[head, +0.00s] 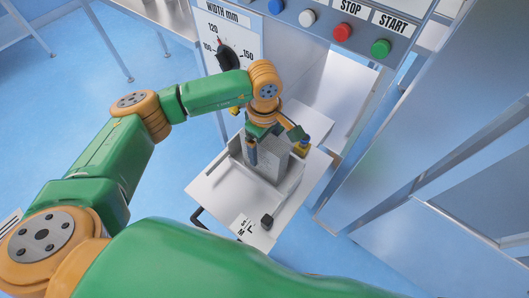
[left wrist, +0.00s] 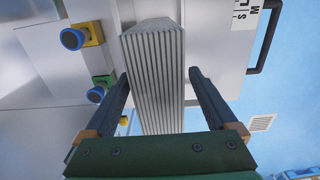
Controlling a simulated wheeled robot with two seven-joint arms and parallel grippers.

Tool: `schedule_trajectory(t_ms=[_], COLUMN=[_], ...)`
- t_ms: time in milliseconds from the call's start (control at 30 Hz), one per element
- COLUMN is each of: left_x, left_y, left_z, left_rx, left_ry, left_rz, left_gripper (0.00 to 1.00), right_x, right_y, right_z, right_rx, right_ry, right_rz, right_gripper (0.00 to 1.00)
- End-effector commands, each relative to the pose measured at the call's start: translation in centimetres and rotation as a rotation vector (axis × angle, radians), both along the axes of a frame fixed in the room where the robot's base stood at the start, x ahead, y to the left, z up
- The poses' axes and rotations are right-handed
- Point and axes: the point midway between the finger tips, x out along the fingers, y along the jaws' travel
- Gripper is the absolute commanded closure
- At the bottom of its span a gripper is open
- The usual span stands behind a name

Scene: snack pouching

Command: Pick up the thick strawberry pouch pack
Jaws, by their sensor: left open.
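A pale grey block of thin layers, ridged like a thick stack of pouches (left wrist: 154,70), stands out in the left wrist view. No strawberry print shows on it, so I cannot confirm its flavour. My left gripper (left wrist: 160,98) is open, with one finger on each side of the stack and visible gaps beside it. In the head view my left gripper (head: 276,143) points down over the grey stack (head: 270,162) on the white tray (head: 215,190). The gripper hides the stack's upper part. My right gripper is not in view.
A blue knob on a yellow block (left wrist: 72,39) and a blue knob near a green block (left wrist: 95,94) are beside the stack. A machine panel (head: 340,20) with coloured buttons and a width dial (head: 229,54) stands behind. A black handle (left wrist: 269,38) is at the tray's edge.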

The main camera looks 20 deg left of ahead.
Motion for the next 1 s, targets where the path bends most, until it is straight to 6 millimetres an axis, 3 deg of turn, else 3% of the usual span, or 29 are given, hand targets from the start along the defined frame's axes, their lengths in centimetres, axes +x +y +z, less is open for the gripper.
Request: schedule_trajectory(t_ms=[67,400,833,1000], left_x=[0.0,0.0,0.0,0.2], left_y=[0.0,0.0,0.0,-0.1], left_z=[0.0,0.0,0.3,2.6], left_rx=[0.000,-0.001,-0.002,-0.003], left_ry=[0.000,0.000,-0.002,-0.008], left_rz=[0.000,0.000,0.000,0.000], left_gripper=[0.11,1.00,1.00,1.00], right_x=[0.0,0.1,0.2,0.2], right_y=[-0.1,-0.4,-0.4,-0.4], right_z=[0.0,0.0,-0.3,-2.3], right_rx=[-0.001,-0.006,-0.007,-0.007], right_ry=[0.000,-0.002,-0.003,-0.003], right_rz=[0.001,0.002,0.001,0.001], right_gripper=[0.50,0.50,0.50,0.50])
